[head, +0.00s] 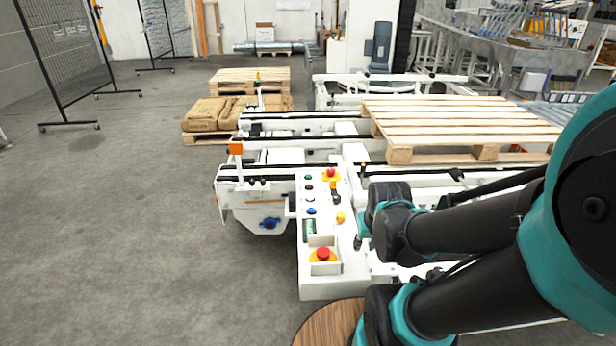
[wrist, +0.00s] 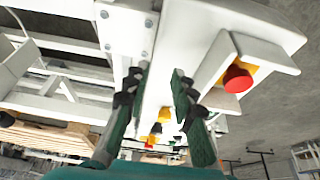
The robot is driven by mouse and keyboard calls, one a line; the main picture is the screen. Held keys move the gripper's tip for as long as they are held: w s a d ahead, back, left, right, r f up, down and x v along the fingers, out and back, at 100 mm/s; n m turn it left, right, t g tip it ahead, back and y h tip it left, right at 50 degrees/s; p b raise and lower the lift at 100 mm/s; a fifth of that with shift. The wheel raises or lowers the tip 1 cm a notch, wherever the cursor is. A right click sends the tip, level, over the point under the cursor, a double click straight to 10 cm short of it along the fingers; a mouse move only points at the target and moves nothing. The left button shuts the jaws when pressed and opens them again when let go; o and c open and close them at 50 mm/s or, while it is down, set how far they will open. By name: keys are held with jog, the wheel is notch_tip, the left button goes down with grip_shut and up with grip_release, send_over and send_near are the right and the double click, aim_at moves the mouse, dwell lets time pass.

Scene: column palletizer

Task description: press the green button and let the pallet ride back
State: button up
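The white control panel (head: 333,280) stands at the front of the conveyor in the head view. A small green button (head: 309,187) sits in its left column, above a dark one and a blue one (head: 311,211). A wooden pallet (head: 460,115) lies empty on the conveyor at the right. My gripper (wrist: 157,85) is open and empty in the wrist view, its two dark fingers apart in front of the white panel. In the head view my arm hides most of it, right of the panel. The green button cannot be made out in the wrist view.
A red emergency stop (head: 323,254) is low on the panel, also in the wrist view (wrist: 237,79); another (head: 331,174) is at the top. A yellow button (head: 340,217) is beside the blue one. Brown sacks (head: 210,115) lie on a pallet behind.

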grip_shut()
dwell(1.1)
